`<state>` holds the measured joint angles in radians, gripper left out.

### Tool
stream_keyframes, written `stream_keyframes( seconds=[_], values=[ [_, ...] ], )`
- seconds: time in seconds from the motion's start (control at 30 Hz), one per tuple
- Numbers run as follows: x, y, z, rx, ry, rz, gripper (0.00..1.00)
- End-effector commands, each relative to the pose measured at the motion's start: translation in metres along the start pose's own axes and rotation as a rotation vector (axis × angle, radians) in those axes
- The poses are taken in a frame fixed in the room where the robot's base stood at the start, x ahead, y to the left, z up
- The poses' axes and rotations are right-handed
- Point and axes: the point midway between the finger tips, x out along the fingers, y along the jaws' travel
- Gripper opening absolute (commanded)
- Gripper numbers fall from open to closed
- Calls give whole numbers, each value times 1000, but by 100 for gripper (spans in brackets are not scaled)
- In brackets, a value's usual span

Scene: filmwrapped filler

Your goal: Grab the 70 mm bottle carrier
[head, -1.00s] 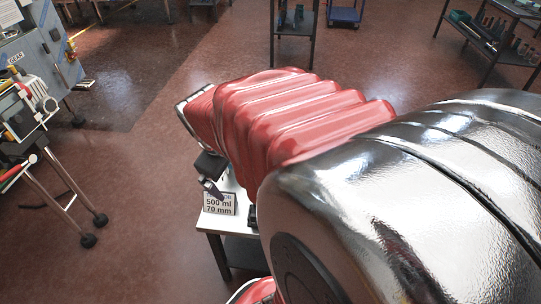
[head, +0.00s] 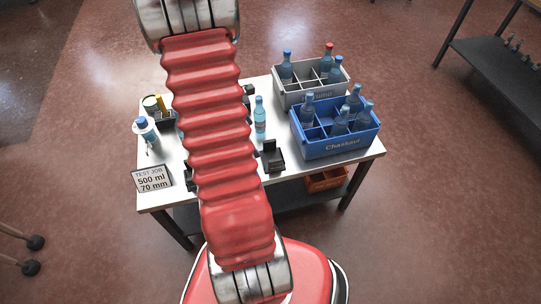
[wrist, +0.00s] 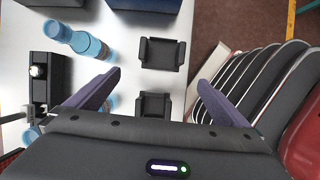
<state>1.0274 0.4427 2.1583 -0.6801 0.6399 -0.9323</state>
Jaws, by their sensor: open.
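In the wrist view, two black U-shaped carriers lie on the white table, an upper one (wrist: 162,53) and a lower one (wrist: 152,105). I see no size mark on either, so I cannot tell which is the 70 mm one. The head view shows a black carrier (head: 272,157) right of my arm; other black parts are partly hidden behind it. My gripper (wrist: 160,78) is open and empty, its purple fingers wide apart on either side of the carriers in the picture. Its height above them is unclear. The head view does not show my gripper.
A blue bottle (head: 260,117) stands on the table (head: 330,163). A blue crate (head: 335,146) and a grey crate (head: 300,97), both with bottles, stand at the right. A sign reading "500 ml 70 mm" (head: 152,180) stands at the front left. A black box (wrist: 48,82) is at left in the wrist view.

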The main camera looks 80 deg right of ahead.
Motion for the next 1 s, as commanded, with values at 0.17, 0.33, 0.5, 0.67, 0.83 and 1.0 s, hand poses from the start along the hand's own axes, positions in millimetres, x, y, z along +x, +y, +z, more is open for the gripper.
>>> stream_keyframes(
  seconds=[0.17, 0.33, 0.5, 0.67, 0.83, 1.0],
  values=[
    [24, -2, 12, -32, -8, -28, 100],
    [25, -2, 13, -36, -9, -29, 100],
    [25, -2, 13, -35, -9, -29, 100],
    [34, -2, 13, -36, -10, -31, 100],
    [54, -4, 13, -36, -9, -32, 100],
    [77, -4, 14, -35, -10, -32, 100]
  ],
)
